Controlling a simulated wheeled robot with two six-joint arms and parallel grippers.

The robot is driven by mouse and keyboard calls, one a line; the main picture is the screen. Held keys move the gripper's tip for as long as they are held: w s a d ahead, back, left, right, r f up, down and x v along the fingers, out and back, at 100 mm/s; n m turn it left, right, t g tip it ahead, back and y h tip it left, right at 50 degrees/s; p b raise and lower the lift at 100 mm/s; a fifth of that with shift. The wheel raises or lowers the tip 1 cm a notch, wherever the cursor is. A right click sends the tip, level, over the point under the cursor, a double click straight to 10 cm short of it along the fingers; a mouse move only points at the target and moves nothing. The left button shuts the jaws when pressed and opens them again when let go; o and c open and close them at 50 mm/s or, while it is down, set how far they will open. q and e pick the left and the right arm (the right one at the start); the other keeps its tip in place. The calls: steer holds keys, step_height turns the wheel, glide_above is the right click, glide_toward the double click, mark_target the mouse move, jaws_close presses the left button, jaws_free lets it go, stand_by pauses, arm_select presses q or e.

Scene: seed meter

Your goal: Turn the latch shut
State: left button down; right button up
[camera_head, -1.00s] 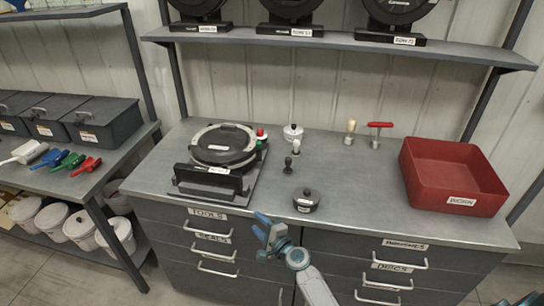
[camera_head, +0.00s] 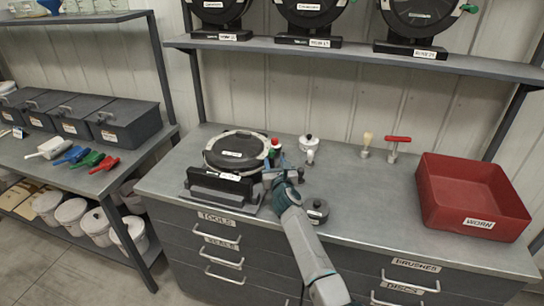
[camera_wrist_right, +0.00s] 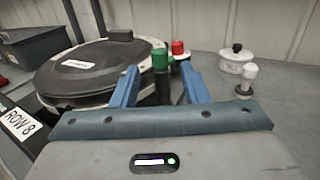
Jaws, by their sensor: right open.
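The seed meter (camera_head: 232,150) is a round black unit with a pale rim and a white-labelled lid, on a base at the bench's left. It also fills the left of the right wrist view (camera_wrist_right: 85,68). At its right side stand a green-topped knob (camera_wrist_right: 160,58) and a red-topped knob (camera_wrist_right: 178,48); I cannot tell which part is the latch. My right gripper (camera_head: 276,170) is open at the meter's right side. In the wrist view its blue fingers (camera_wrist_right: 160,85) stand either side of the green knob's dark stem; contact is unclear. My left gripper is out of view.
A white lidded pot (camera_head: 308,143), a dark lidded pot (camera_head: 315,210), a pale-handled brush (camera_head: 366,145) and a red-handled tool (camera_head: 397,145) stand right of my arm. A red bin (camera_head: 474,190) is at the right. A shelf (camera_head: 350,56) hangs above. The bench's right middle is clear.

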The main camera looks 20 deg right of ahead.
mark_target(272, 155)
steer(key=w, duration=0.1)
steer(key=w+b, duration=0.1)
steer(key=w, duration=0.1)
steer(key=w+b, duration=0.1)
steer(key=shift+w+d+f, duration=0.25)
steer(key=shift+w+f, duration=0.1)
steer(key=shift+w+d+r+b, duration=0.15)
steer(key=shift+w+b, duration=0.15)
steer(key=shift+w, duration=0.2)
steer(key=shift+w+r+b, duration=0.1)
steer(key=shift+w+b, duration=0.2)
steer(key=shift+w, duration=0.15)
steer(key=shift+c, duration=0.2)
